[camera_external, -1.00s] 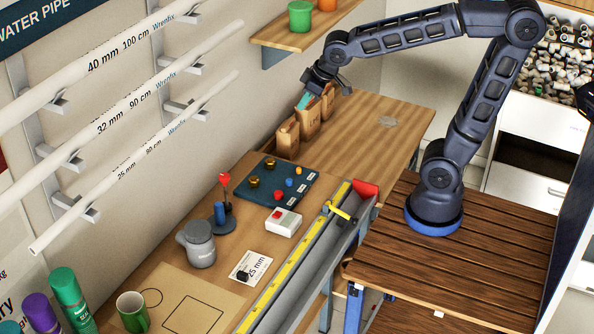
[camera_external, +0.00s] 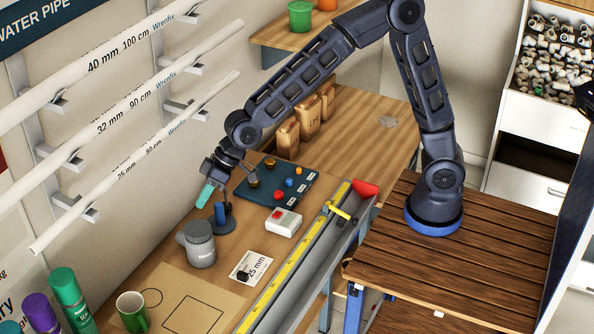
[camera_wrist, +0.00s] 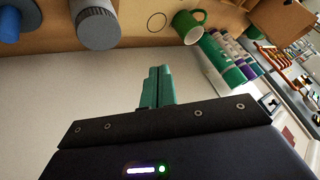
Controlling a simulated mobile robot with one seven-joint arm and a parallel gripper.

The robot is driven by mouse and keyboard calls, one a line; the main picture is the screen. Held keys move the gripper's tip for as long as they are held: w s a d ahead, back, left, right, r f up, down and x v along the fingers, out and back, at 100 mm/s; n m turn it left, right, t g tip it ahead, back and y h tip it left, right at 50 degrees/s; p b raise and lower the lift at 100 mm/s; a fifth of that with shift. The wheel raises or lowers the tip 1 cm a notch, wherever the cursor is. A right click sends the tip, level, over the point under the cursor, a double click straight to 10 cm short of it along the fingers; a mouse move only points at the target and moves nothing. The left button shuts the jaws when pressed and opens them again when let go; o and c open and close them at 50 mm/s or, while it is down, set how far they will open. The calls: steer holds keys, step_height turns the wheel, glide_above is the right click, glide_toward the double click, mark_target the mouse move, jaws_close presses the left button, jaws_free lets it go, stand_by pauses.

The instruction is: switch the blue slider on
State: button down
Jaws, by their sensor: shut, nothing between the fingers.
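A blue cylinder (camera_external: 220,212), which looks like the blue slider, stands upright on a round dark base (camera_external: 224,226) on the bench. Part of it also shows at the top left corner of the wrist view (camera_wrist: 8,24). The red piece on its thin post is hidden behind my gripper. My gripper (camera_external: 206,195) is above and slightly left of the blue cylinder, with teal fingers pointing down. In the wrist view the fingers (camera_wrist: 157,88) are together and empty. I cannot tell from these frames whether the slider is on or off.
A grey lidded mug (camera_external: 197,244) stands just in front. A dark board (camera_external: 300,189) with knobs and a white box with a red button (camera_external: 284,224) are to the right. Wall-mounted pipes (camera_external: 150,118) run close on the left. A green mug (camera_external: 132,312) is nearer the camera.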

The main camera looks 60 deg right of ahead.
steer(key=s+a+f+m+g+y, duration=0.1)
steer(key=s+a+f, duration=0.5)
steer(key=a, duration=0.8)
steer(key=s+a+f+m+g+y, duration=0.1)
steer(key=s+a+f+y, duration=0.3)
steer(key=a, duration=1.1)
steer(key=s+a+f+m+g+y, duration=0.1)
steer(key=s+a+f+m+y, duration=0.1)
steer(key=s+a+f, duration=0.6)
steer(key=shift+a+f+m+g+y, duration=0.15)
steer(key=shift+a+f+m, duration=0.1)
steer(key=shift+a, duration=0.95)
steer(key=shift+a+f+m+g+y, duration=0.1)
steer(key=shift+a+m, duration=0.1)
steer(key=shift+a, duration=1.05)
steer(key=shift+a+f+m+g+y, duration=0.15)
steer(key=shift+a+f+m, duration=0.1)
steer(key=shift+a, duration=0.95)
steer(key=shift+s+a+f, duration=0.1)
steer(key=shift+a+f, duration=0.15)
steer(key=shift+a, duration=0.15)
steer(key=x, duration=1.1)
steer(key=shift+a+r, duration=0.2)
steer(key=shift+a, duration=1.3)
steer(key=shift+a, duration=0.1)
steer(key=shift+a+f, duration=0.1)
steer(key=shift+a, duration=2.15)
steer(key=shift+s+a+r, duration=0.15)
steer(key=shift+a+r, duration=0.05)
steer(key=shift+r, duration=0.15)
